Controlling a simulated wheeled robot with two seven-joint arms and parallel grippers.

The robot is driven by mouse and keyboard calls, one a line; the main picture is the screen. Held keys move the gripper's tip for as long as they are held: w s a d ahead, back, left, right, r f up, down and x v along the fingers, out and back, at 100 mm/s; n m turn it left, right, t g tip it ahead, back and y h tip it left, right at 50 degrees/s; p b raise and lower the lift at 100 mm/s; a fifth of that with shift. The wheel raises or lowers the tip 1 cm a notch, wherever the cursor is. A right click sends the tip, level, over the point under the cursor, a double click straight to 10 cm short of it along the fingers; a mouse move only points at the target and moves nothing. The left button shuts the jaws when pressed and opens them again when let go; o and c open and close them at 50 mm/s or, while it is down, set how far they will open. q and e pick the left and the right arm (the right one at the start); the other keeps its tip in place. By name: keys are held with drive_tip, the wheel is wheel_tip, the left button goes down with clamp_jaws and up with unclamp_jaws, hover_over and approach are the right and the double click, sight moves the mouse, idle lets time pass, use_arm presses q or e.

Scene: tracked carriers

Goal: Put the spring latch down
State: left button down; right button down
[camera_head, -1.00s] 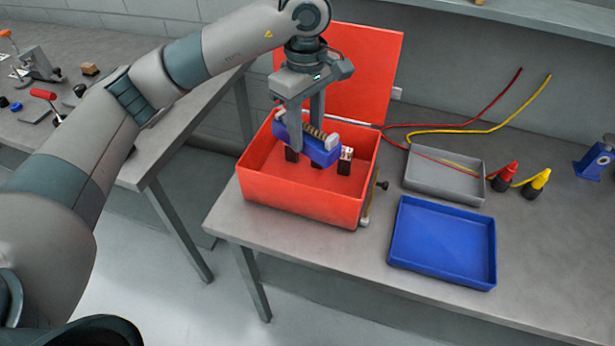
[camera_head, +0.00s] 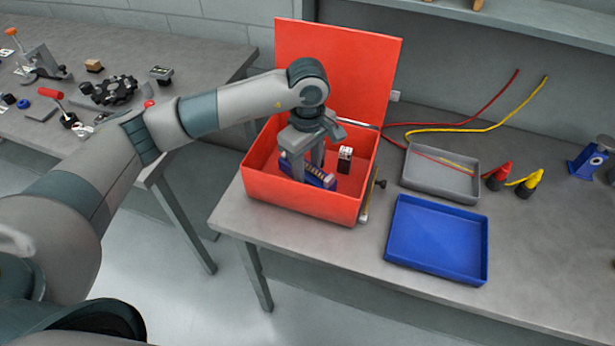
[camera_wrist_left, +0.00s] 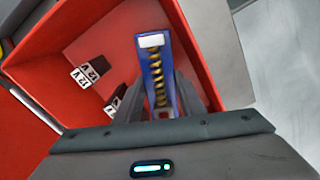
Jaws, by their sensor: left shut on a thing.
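The spring latch (camera_head: 318,176) is a blue bar with a brass-coloured coil spring and pale ends. It is low inside the open red box (camera_head: 300,204). My left gripper (camera_head: 306,174) is shut on it, fingers pointing down. Whether the latch touches the box floor I cannot tell. In the left wrist view the latch (camera_wrist_left: 154,62) lies between the fingers of my left gripper (camera_wrist_left: 160,108), above the red floor. My right gripper is not in view.
A small black-and-white block (camera_head: 345,158) marked 12 V stands in the box; the wrist view shows another, partly hidden (camera_wrist_left: 113,103). The red lid (camera_head: 350,60) stands open behind. A grey tray (camera_head: 440,180) and blue tray (camera_head: 436,240) lie to the right.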

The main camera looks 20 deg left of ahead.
sight(307, 170)
use_arm(q)
drive_tip(key=shift+f+p, duration=0.7)
drive_tip(key=shift+f, duration=1.2)
drive_tip(key=shift+f, duration=0.15)
drive_tip(key=c, duration=1.2)
unclamp_jaws()
